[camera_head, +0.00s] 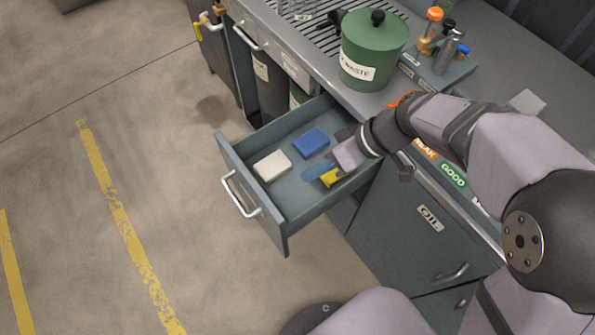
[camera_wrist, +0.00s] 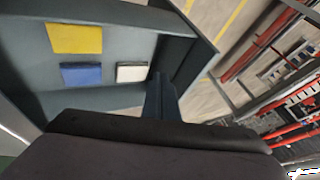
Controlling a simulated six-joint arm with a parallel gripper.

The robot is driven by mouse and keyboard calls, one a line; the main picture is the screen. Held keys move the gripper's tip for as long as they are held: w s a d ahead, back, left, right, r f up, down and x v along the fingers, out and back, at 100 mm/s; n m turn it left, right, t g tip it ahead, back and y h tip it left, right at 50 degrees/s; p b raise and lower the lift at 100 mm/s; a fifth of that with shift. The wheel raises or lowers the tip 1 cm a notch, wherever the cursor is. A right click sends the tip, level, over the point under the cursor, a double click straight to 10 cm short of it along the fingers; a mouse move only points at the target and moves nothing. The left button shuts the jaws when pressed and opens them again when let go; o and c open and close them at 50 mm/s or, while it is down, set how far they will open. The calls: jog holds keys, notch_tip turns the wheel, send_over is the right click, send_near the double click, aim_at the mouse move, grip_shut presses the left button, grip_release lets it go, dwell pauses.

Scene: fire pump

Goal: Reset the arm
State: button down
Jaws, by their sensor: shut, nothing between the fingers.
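My gripper (camera_head: 312,172) reaches over the open drawer (camera_head: 250,202) in the head view. Its bluish fingers are shut and empty, above or beside a yellow block (camera_head: 331,180), which they and the wrist partly cover. In the wrist view the fingers (camera_wrist: 162,98) point toward the drawer's wall, apart from the blocks. The drawer holds three blocks: the yellow one (camera_wrist: 75,38), a blue one (camera_head: 311,142), also in the wrist view (camera_wrist: 81,74), and a white one (camera_head: 272,166), also in the wrist view (camera_wrist: 131,72).
A green waste can (camera_head: 375,45) stands on the counter (camera_head: 400,100) behind the drawer. A small rack (camera_head: 440,70) of bottles and tools is to its right. The drawer's front panel and handle (camera_head: 238,195) jut out over open floor. A grey block (camera_head: 526,102) lies on the counter.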

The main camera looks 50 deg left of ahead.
jog(key=shift+p+v, duration=0.75)
jog(key=shift+v, duration=1.5)
